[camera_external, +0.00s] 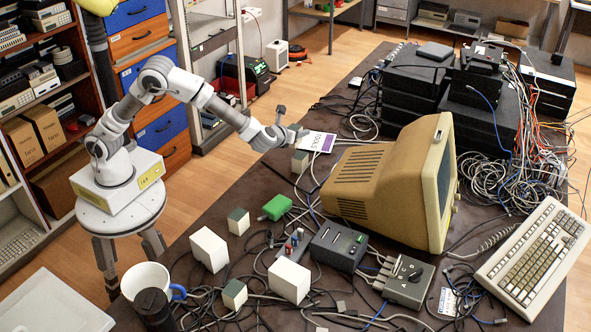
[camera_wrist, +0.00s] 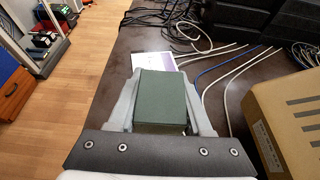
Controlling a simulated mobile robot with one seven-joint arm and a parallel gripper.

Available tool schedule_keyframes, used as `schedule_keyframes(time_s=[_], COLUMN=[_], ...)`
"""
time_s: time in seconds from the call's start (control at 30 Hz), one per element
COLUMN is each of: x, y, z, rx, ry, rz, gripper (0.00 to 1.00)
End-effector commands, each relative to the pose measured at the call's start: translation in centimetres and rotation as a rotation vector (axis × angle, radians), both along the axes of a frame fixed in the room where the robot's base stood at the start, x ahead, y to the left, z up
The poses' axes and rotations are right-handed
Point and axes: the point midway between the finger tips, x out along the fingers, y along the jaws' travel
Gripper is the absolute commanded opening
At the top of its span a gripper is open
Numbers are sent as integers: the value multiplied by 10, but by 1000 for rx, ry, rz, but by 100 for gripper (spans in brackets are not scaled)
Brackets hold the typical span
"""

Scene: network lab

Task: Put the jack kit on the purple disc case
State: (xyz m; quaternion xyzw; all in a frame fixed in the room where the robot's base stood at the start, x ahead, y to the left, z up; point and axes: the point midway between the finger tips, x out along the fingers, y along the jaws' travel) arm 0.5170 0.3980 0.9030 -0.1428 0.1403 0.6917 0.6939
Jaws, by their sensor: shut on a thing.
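The jack kit (camera_wrist: 161,98), a small box with a dark green top, is between the two fingers of my gripper (camera_wrist: 163,112) in the wrist view. My gripper is shut on it. In the external view my gripper (camera_external: 297,136) is over the far left part of the table, and the small pale box (camera_external: 299,161) just below it appears to be the held kit. The purple disc case (camera_external: 317,141), white with a purple band, lies flat just beyond the gripper. In the wrist view the case (camera_wrist: 150,61) shows past the kit, which partly hides it.
A beige monitor (camera_external: 385,180) stands right of the gripper; its side also shows in the wrist view (camera_wrist: 285,125). Cables (camera_wrist: 215,75) lie right of the case. Black equipment (camera_external: 415,80) stands at the back. A green block (camera_external: 277,207) and similar small boxes (camera_external: 238,221) lie nearer.

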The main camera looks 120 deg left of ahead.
Motion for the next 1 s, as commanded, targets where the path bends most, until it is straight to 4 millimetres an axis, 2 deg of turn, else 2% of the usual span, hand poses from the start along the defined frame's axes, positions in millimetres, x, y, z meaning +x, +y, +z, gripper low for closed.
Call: schedule_keyframes(time_s=[0.03,0.13,0.23,0.6,0.8,0.9,1.0], x=[-1,-3,-7,-31,-37,-37,-37], y=[12,27,42,118,139,141,141], z=[1,2,-5,-54,-65,-69,-82], rx=[4,9,10,10,10,10,9], ry=[-1,3,6,5,3,4,5], rz=[3,4,5,7,3,3,2], gripper=[0,0,0,0,0,0,0])
